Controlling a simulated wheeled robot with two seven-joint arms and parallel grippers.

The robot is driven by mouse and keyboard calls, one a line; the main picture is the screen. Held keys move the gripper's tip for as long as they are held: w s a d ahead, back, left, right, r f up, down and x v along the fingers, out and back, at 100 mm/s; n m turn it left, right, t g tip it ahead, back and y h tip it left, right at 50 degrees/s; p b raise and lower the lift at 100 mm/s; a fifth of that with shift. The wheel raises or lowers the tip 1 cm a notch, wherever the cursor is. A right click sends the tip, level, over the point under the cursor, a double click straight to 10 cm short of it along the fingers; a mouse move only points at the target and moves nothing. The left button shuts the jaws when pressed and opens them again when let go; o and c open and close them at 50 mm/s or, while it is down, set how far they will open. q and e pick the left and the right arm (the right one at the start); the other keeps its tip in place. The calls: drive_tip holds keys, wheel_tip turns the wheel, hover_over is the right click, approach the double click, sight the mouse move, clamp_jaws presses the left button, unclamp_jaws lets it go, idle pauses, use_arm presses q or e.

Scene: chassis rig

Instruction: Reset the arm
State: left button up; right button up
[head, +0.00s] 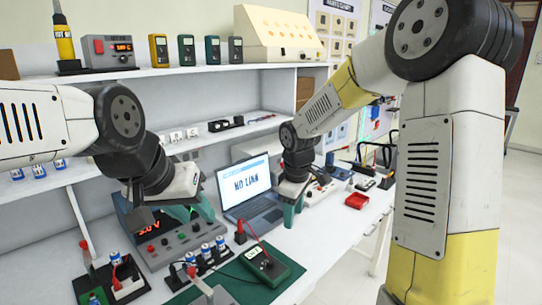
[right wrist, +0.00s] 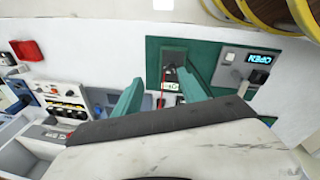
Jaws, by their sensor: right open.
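My right gripper (head: 290,212) hangs beside the laptop in the head view, with green fingers pointing down. In the right wrist view its two green fingers (right wrist: 163,84) stand apart with nothing clamped between them. A green mat with a small dark device (right wrist: 174,57) and a red lead shows beyond and between the fingertips. My left gripper (head: 190,211) has green fingers over the grey panel (head: 175,245) with a red 3.0 V readout. Its fingertips are partly hidden, so its opening and any contact are unclear.
An open laptop (head: 250,190) stands behind the panel. A green multimeter (head: 265,262) lies on a green mat at the front. Blue-white cells (head: 206,251) sit in a holder. A red tray (head: 356,200) lies at the right. Shelves with meters (head: 186,48) rise behind.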

drive_tip(key=s+d+r+m+t+y, duration=0.1)
drive_tip(key=s+d+r+m, duration=0.3)
drive_tip(key=s, duration=0.6)
drive_tip(key=s+d+r+m+t+y, duration=0.1)
drive_tip(key=s+d+r+m+t, duration=0.2)
drive_tip(key=s+r+m, duration=0.4)
drive_tip(key=s+d+r, duration=0.1)
drive_tip(key=s+r, duration=0.2)
drive_tip(key=shift+m, duration=0.4)
